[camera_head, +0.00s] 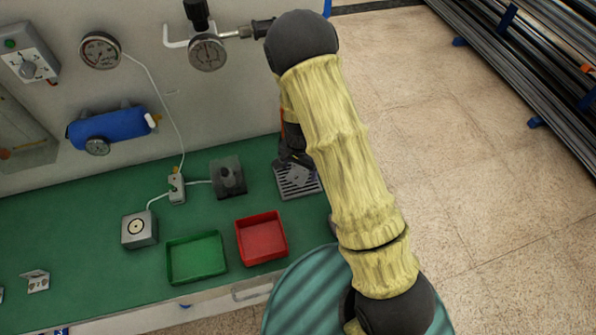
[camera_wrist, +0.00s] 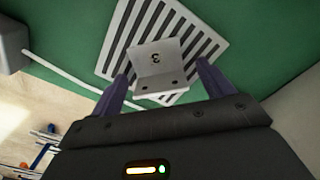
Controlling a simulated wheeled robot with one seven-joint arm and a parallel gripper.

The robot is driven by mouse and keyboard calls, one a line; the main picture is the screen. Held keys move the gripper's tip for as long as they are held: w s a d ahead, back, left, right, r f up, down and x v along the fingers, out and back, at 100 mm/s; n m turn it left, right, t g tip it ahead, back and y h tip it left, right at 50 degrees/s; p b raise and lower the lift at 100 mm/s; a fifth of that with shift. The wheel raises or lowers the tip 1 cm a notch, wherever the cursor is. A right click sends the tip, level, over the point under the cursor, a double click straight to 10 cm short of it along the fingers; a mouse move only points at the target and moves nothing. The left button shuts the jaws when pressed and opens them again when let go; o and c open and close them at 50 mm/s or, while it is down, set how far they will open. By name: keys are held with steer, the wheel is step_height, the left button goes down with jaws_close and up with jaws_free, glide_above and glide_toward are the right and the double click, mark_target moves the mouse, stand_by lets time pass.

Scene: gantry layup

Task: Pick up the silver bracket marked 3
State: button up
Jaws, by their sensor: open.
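The silver bracket marked 3 (camera_wrist: 158,62) shows in the wrist view, lying on a striped grey grate (camera_wrist: 200,47). My gripper (camera_wrist: 164,82) is open, with one dark finger on each side of the bracket's lower part. I cannot tell whether the fingers touch it. In the head view my gripper (camera_head: 294,158) is over the grate (camera_head: 296,190), and my arm hides most of it; the bracket is not clear there.
On the green bench (camera_head: 70,229), a green tray (camera_head: 196,258), a red tray (camera_head: 262,238), a dark block (camera_head: 228,178) and a grey box (camera_head: 139,229) stand left of the grate. Another small silver bracket (camera_head: 36,281) lies far left. Gauges are on the wall behind.

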mark_target(299, 174)
steer(key=shift+d, duration=0.2)
steer(key=shift+a, duration=0.15)
steer(key=shift+a, duration=0.1)
steer(key=shift+c, duration=1.1)
steer(key=shift+s, duration=0.15)
steer(key=c, duration=0.9)
steer(key=shift+r, duration=0.1)
steer(key=shift+r, duration=0.5)
step_height(299, 174, up, 17)
steer(key=shift+f+b, duration=0.1)
steer(key=shift+b, duration=0.9)
